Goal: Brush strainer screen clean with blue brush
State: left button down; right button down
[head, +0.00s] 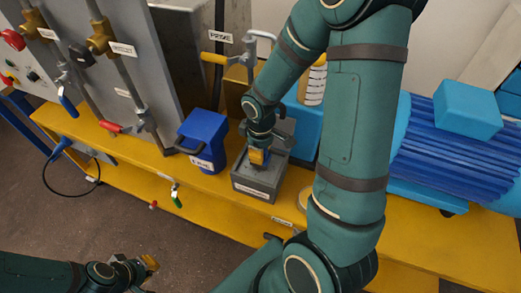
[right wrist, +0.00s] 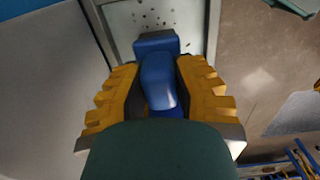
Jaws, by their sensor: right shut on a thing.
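My right gripper (head: 258,157) reaches down into a grey open-topped box (head: 256,188) with a label on its front, on the yellow bench. In the right wrist view its yellow fingers (right wrist: 156,90) are shut on the handle of the blue brush (right wrist: 158,75). The brush head lies over a pale, grey-framed surface, which looks like the strainer screen (right wrist: 180,18). Several dark specks show on it beyond the brush. I cannot tell whether the bristles touch it. My left gripper (head: 149,263) is low at the left, away from the bench, empty as far as I see; its finger opening is unclear.
A blue jug (head: 205,138) stands just left of the box. Pipes with valves (head: 100,38) rise on the grey panel at the left. A blue ribbed motor (head: 440,150) fills the right of the yellow bench (head: 415,232). Floor (head: 75,215) is open in front.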

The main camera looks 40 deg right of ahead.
jog(key=shift+f, duration=0.5)
jog(key=shift+f, duration=0.25)
dwell(0.3)
jog(key=shift+w+a+r, duration=0.1)
jog(key=shift+w+a, duration=0.1)
jog(key=shift+a, duration=0.55)
jog(key=shift+w+a+f, duration=0.1)
jog(key=shift+w+a, duration=0.1)
jog(key=shift+a, duration=0.5)
jog(key=shift+w+a+r, duration=0.1)
jog(key=shift+w+a, duration=0.1)
jog(key=shift+a, duration=0.55)
jog(key=shift+s+d, duration=0.1)
jog(key=shift+s+d, duration=0.35)
jog(key=shift+s, duration=0.3)
jog(key=shift+s+d, duration=0.3)
jog(key=shift+s, duration=0.35)
